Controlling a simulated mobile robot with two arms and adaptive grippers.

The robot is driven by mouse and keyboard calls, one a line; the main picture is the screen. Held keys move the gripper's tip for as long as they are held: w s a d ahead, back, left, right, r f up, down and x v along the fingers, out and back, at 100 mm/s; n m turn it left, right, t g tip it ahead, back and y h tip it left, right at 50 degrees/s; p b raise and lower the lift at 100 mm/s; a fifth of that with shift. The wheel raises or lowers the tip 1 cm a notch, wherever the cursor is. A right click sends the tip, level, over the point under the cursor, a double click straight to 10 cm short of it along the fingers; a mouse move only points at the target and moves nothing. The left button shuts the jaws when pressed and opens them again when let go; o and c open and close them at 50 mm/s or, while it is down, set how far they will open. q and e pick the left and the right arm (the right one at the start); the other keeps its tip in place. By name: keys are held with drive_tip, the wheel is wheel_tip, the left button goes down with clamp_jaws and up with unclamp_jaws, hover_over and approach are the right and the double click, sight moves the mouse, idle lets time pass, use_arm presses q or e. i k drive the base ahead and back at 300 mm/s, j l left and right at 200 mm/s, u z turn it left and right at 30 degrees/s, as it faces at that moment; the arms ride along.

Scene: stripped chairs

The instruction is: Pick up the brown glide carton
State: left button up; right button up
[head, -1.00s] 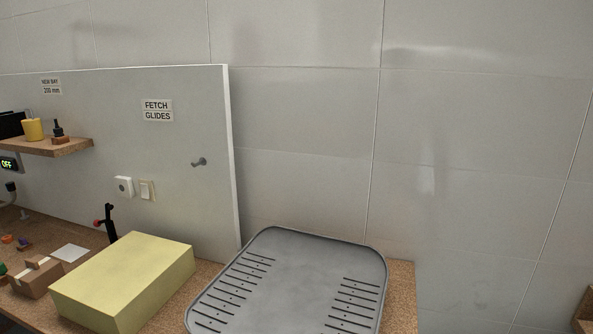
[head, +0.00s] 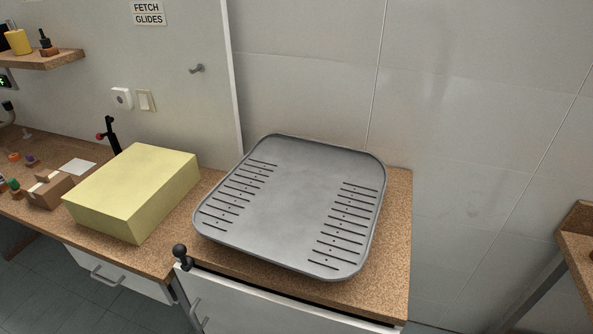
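A small brown carton (head: 47,191) with a pale strip across its top sits on the workbench at the left of the head view, just left of a large yellow block. It appears to be the brown glide carton. Something small and brown rests on or against its top; I cannot tell which. Neither of my grippers shows in the head view.
The yellow block (head: 132,190) stands right of the carton. A grey slotted seat shell or tray (head: 295,200) covers the right bench end. A red-and-black clamp (head: 110,135), a white card (head: 77,167) and small coloured parts (head: 13,157) lie behind. A black knob (head: 180,254) stands at the front edge.

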sight(46, 190)
drive_tip(key=u, duration=1.55)
drive_tip(key=i+j+z, duration=0.1)
drive_tip(key=z, duration=0.55)
drive_tip(key=i+j+z, duration=0.3)
drive_tip(key=j, duration=0.3)
drive_tip(key=i+j+z, duration=0.35)
drive_tip(key=j, duration=0.35)
drive_tip(key=i+j+z, duration=0.15)
drive_tip(key=j, duration=0.25)
drive_tip(key=i, duration=0.1)
